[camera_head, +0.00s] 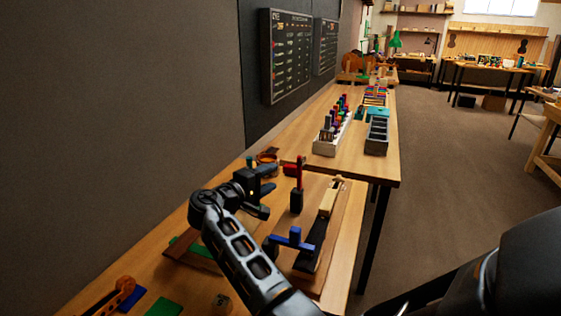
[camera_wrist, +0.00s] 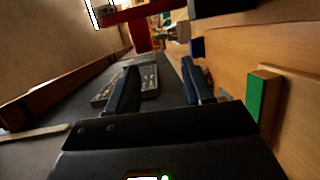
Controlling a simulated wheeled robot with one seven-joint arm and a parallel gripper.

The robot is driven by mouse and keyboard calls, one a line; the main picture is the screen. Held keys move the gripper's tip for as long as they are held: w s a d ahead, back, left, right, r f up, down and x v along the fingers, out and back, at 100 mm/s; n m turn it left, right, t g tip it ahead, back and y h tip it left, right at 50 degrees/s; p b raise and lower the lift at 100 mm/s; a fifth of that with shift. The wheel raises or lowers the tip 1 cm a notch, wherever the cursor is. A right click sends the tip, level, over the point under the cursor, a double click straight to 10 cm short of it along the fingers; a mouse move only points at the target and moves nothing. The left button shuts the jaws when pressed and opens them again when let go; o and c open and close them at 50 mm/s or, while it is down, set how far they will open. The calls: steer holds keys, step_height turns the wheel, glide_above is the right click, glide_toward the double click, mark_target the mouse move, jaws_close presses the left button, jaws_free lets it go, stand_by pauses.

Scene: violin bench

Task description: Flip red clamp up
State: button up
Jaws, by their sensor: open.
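The red clamp (camera_head: 299,172) stands at the far part of the near bench, on a dark base, with a red upright and a short bar reaching left. In the wrist view the red clamp (camera_wrist: 140,28) shows at the top, beyond the fingertips. My gripper (camera_head: 267,199) is open and empty, just left of the clamp and apart from it in the head view. Its two fingers (camera_wrist: 160,80) are spread in the wrist view with nothing held between them.
A blue clamp (camera_head: 290,240) and a dark violin-neck-like piece (camera_head: 318,235) lie nearer on the same board. A grey tray of colored tools (camera_head: 332,139) and a dark divided box (camera_head: 376,137) stand farther back. The wall (camera_head: 150,90) closes off the left.

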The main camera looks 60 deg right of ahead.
mark_target(293, 167)
steer(key=shift+s+a+r+m+g+h, duration=0.15)
steer(key=shift+s+r+m+g+h, duration=0.3)
steer(key=shift+s+g, duration=0.55)
steer(key=shift+g, duration=0.1)
steer(key=x, duration=0.7)
steer(key=shift+d, duration=0.35)
jaws_close()
